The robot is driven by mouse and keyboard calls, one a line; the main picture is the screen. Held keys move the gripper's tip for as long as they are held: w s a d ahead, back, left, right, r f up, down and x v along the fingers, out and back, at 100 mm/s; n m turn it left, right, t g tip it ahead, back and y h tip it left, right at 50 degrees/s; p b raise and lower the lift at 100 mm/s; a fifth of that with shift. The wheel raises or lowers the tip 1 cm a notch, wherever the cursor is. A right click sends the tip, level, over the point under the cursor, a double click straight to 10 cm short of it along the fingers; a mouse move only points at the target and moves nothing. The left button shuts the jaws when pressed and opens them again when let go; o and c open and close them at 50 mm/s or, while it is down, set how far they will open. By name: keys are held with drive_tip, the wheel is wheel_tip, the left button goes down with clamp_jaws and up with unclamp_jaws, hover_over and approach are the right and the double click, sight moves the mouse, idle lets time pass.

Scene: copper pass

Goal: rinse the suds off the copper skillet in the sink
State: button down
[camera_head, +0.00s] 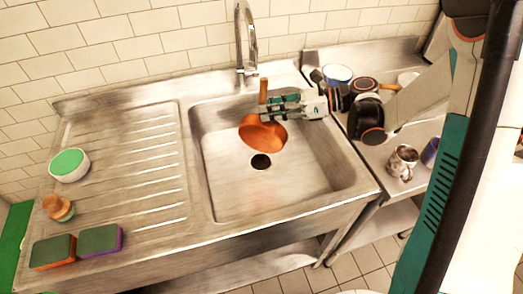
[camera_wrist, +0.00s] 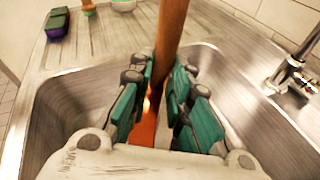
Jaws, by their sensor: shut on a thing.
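The copper skillet (camera_head: 263,134) is held over the sink basin (camera_head: 225,185), tilted, below the faucet (camera_head: 246,40). Its wooden handle (camera_head: 263,90) points up, and it also shows in the wrist view (camera_wrist: 171,35). My gripper (camera_head: 268,105) is shut on the handle from the right. In the wrist view the teal-padded fingers (camera_wrist: 158,100) close around the handle, with a strip of copper below. I cannot make out suds on the skillet. No water stream shows at the faucet.
Left of the basin is a ribbed drainboard (camera_head: 130,165) with two sponges (camera_head: 98,240), a wooden-handled brush (camera_head: 58,208) and a white bowl with green contents (camera_head: 69,164). Cups and pots (camera_head: 365,100) crowd the right counter. The basin around its drain (camera_head: 261,161) is clear.

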sight(264, 82)
drive_tip(key=shift+r+p, duration=2.7)
drive_tip(key=shift+r, duration=1.85)
wheel_tip(264, 82, up, 4)
drive_tip(key=shift+p, duration=1.15)
